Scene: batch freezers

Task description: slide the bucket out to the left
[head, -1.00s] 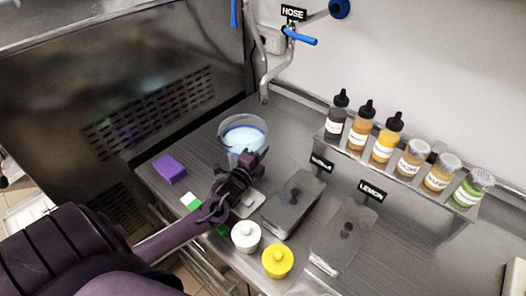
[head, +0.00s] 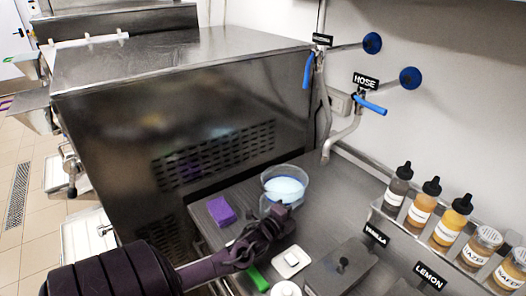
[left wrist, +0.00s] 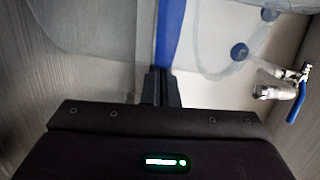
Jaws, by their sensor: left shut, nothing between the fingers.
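The bucket (head: 285,186) is a clear tub with pale blue liquid inside. It stands upright on the steel counter beside the large steel machine. My left gripper (head: 282,212) is shut and empty at the near side of the bucket, its tips overlapping the bucket's lower wall in the head view. I cannot tell whether they touch. In the left wrist view, the closed fingers (left wrist: 161,88) point at a translucent grey surface and a blue strip, probably the bucket close up. My right gripper is not in view.
A purple sponge (head: 221,211) lies left of the bucket near the counter edge. A green item (head: 258,279), a white block (head: 291,261) and a lidded vanilla container (head: 342,272) are nearer. Taps with blue handles (head: 370,105) hang behind. A bottle rack (head: 430,242) stands right.

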